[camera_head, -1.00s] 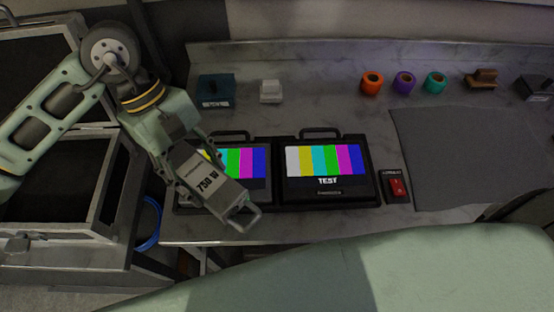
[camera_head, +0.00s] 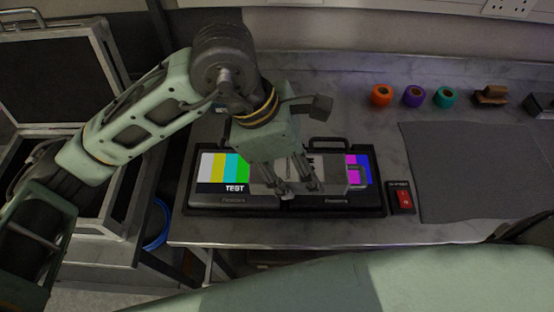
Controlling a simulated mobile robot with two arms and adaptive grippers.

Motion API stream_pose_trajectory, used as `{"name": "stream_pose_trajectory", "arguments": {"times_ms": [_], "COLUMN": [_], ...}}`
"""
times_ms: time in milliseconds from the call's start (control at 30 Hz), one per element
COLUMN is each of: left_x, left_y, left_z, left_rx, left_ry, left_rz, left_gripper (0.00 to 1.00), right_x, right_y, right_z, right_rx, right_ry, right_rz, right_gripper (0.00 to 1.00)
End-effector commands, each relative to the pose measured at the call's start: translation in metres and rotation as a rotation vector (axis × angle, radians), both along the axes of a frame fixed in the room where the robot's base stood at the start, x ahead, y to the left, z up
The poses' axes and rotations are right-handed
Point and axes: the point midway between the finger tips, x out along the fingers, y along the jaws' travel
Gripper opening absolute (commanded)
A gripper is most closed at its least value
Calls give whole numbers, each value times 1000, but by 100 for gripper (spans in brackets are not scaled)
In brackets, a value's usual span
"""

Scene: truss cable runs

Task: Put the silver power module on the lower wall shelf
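The silver power module (camera_head: 328,172) is in my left gripper (camera_head: 295,186), in front of the two test monitors (camera_head: 236,202). The fingers are closed around its body. My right gripper is not in view. No lower wall shelf can be made out in this view.
A red switch box (camera_head: 402,198) is right of the monitors. Orange (camera_head: 381,95), purple (camera_head: 413,96) and teal (camera_head: 446,97) tape rolls stand at the back. A bare grey mat (camera_head: 470,170) lies at right. An open case (camera_head: 60,80) stands at left.

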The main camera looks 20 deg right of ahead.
Motion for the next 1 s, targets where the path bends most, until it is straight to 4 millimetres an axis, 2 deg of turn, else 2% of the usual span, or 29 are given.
{"name": "stream_pose_trajectory", "arguments": {"times_ms": [33, 200, 400, 567, 800, 1000], "left_x": [11, 44, 67, 70, 69, 70], "left_y": [4, 15, 22, 23, 23, 23], "left_z": [-3, -24, -40, -50, -79, -83], "left_rx": [0, -1, -3, -2, -4, -3], "left_ry": [5, 4, 0, 2, 2, -3], "left_rz": [7, 4, -2, -2, -4, -4], "left_gripper": [2, 2, 2, 2, 2, 2], "right_x": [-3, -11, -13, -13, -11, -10], "right_y": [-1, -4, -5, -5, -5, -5], "right_z": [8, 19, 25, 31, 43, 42], "right_rx": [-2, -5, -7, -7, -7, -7], "right_ry": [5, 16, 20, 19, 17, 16], "right_rz": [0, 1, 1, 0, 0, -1], "right_gripper": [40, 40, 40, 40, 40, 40]}}
